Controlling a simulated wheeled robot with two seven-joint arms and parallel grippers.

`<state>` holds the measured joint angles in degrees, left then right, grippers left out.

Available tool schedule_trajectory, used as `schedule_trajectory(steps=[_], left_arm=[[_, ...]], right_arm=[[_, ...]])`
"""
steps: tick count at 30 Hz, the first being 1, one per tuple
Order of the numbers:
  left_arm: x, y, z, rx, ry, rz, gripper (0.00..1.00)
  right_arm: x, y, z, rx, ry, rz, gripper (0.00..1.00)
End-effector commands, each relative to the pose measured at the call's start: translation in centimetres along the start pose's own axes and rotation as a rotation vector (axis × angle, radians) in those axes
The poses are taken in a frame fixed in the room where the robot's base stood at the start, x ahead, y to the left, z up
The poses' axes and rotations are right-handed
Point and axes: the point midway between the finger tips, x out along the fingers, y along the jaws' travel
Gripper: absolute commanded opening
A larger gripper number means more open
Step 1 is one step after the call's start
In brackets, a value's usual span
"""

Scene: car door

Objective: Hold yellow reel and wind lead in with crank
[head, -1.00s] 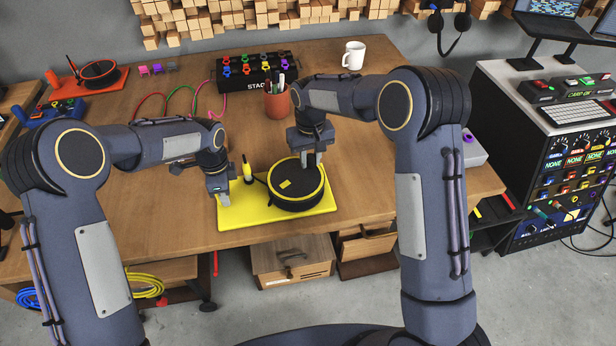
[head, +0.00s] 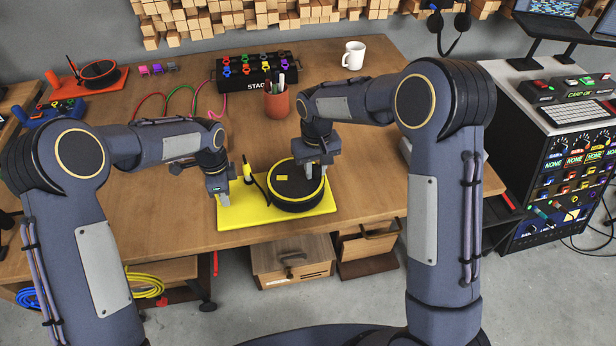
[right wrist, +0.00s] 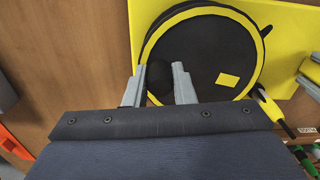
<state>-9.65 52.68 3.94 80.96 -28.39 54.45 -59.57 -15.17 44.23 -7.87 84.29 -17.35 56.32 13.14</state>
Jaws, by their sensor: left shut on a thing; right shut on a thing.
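The yellow reel has a flat yellow base (head: 245,214) and a round black drum with a yellow rim (head: 292,200) on the wooden bench. It fills the upper right of the right wrist view (right wrist: 205,50). A black lead with a yellow-collared plug (head: 248,174) stands up at the drum's left.
A pen cup (head: 276,103), a black stage box (head: 255,72) and a white mug (head: 354,55) stand behind the reel. An orange reel (head: 98,74) is at the far left. Red, green and pink leads run to the box.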

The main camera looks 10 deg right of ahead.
Motion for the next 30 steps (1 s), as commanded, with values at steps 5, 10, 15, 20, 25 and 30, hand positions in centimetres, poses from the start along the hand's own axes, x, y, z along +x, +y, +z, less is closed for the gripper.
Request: schedule_trajectory(steps=[5, 10, 15, 20, 25, 30], left_arm=[[0.0, -0.1, 0.2, -0.008, -0.002, 0.000, 0.00], [0.0, -0.1, 0.2, -0.008, -0.002, -0.001, 0.00], [0.0, -0.1, 0.2, -0.009, -0.001, -0.001, 0.00], [0.0, -0.1, 0.1, -0.008, -0.001, -0.002, 0.00], [0.0, -0.1, 0.1, -0.007, 0.000, -0.002, 0.00], [0.0, -0.1, 0.1, -0.007, 0.000, -0.002, 0.00]], right_arm=[[-0.1, -0.1, 0.6, 0.000, -0.001, 0.001, 0.01], [-0.1, -0.1, 0.7, 0.000, -0.002, 0.000, 0.01], [-0.1, -0.2, 0.7, 0.000, -0.002, 0.000, 0.01], [-0.1, -0.7, 1.3, -0.001, -0.002, 0.000, 0.01], [-0.1, -1.5, 2.2, -0.003, -0.002, -0.001, 0.01], [-0.1, -1.9, 2.8, -0.001, -0.002, -0.002, 0.01]])
